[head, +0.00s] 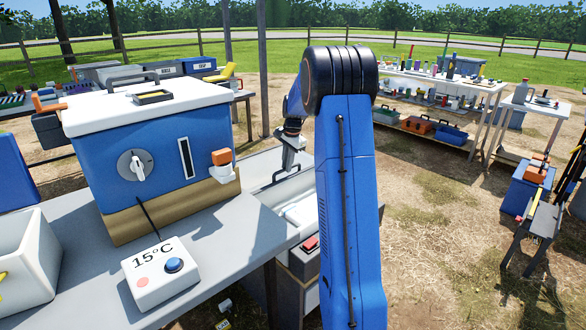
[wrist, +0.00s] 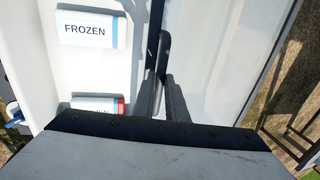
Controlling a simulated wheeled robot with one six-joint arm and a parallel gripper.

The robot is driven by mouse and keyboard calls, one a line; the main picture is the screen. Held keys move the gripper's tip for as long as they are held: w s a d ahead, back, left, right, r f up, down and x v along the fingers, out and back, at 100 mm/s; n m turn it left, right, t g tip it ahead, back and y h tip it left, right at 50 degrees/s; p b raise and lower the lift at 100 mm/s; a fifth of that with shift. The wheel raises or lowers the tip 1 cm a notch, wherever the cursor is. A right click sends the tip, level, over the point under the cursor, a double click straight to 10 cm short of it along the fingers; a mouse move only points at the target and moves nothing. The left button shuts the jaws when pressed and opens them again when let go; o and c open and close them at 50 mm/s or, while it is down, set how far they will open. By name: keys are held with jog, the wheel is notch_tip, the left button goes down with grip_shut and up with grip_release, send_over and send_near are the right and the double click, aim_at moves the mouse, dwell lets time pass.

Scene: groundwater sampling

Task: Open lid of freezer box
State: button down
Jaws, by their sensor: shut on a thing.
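The freezer box (head: 308,262) is a grey box beside the left table, partly hidden behind my arm. Its pale top, with a dark handle (head: 279,172), shows in the head view; I cannot tell there how far the lid is raised. My gripper (head: 289,158) is over it. In the wrist view my gripper (wrist: 164,92) is shut on a dark upright handle bar (wrist: 163,50). A white panel (wrist: 215,60) is to its right. To its left a white area holds a pack labelled FROZEN (wrist: 86,30) and a second, partly hidden one.
A blue cooler (head: 175,160) with a white lid stands on the grey table (head: 230,245) left of my arm. A 15°C control box (head: 160,272) and a white bin (head: 25,265) share that table. Shelved tables (head: 440,85) with bottles stand at the back right. Open ground lies between.

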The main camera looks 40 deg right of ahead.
jog(key=shift+w, duration=0.1)
jog(key=c, duration=1.8)
grip_release()
jog(key=shift+o, duration=0.2)
jog(key=s+r, duration=0.3)
jog(key=r, duration=1.4)
jog(key=shift+s, duration=0.2)
jog(key=shift+d, duration=0.1)
